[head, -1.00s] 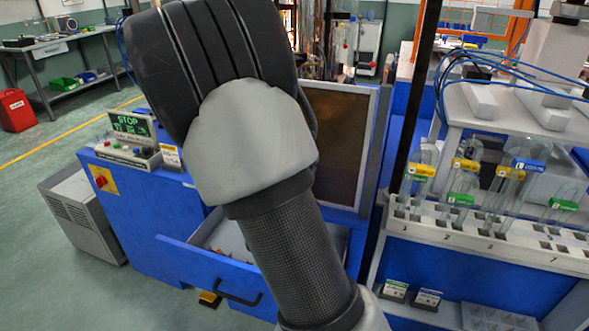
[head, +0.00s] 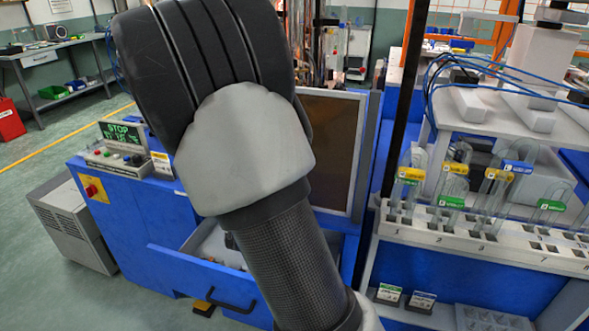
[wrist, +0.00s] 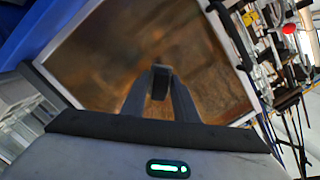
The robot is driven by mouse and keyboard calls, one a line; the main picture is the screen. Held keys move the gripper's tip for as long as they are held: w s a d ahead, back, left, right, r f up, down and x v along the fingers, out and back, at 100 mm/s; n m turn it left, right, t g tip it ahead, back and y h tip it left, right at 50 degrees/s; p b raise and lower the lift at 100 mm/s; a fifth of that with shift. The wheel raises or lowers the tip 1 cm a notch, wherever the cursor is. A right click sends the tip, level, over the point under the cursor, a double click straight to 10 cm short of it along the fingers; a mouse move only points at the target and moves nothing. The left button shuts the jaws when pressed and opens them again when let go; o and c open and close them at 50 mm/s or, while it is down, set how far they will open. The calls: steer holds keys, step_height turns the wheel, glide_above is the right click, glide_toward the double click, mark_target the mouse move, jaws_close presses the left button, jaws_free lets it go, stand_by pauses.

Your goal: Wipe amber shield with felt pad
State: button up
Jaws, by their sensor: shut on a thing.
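The amber shield (head: 335,150) is a brown translucent panel in a pale metal frame. In the head view it stands upright above the blue cabinet, its left part hidden behind my arm. In the wrist view the shield (wrist: 105,55) fills much of the picture, tilted. My gripper (wrist: 160,88) is in front of it, its two fingers shut on a small dark block, which looks like the felt pad (wrist: 161,78). Whether the pad touches the shield I cannot tell. In the head view my arm hides the fingers and pad.
An open blue drawer (head: 185,262) juts out below the shield. A control box with a STOP display (head: 122,132) sits to the left. A rack of labelled glass tubes (head: 480,240) stands at the right, beside a dark upright post (head: 406,110).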

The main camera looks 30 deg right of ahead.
steer(key=shift+w+a, duration=1.65)
steer(key=shift+w, duration=0.05)
steer(key=shift+s+d+r+b, duration=0.75)
steer(key=shift+s+d+b, duration=0.45)
steer(key=shift+s+d, duration=1.7)
steer(key=shift+w+a+r+p, duration=0.25)
steer(key=shift+w+a+r, duration=0.15)
steer(key=shift+w+a, duration=0.4)
steer(key=shift+w+a+r+p, duration=0.2)
steer(key=shift+w+a+r, duration=0.15)
steer(key=shift+w+a, duration=0.35)
steer(key=shift+w+a+r, duration=0.15)
steer(key=shift+a+r, duration=0.1)
steer(key=shift+r, duration=0.45)
steer(key=shift+s+d+b, duration=0.9)
steer(key=shift+s+d, duration=0.7)
steer(key=shift+d, duration=0.1)
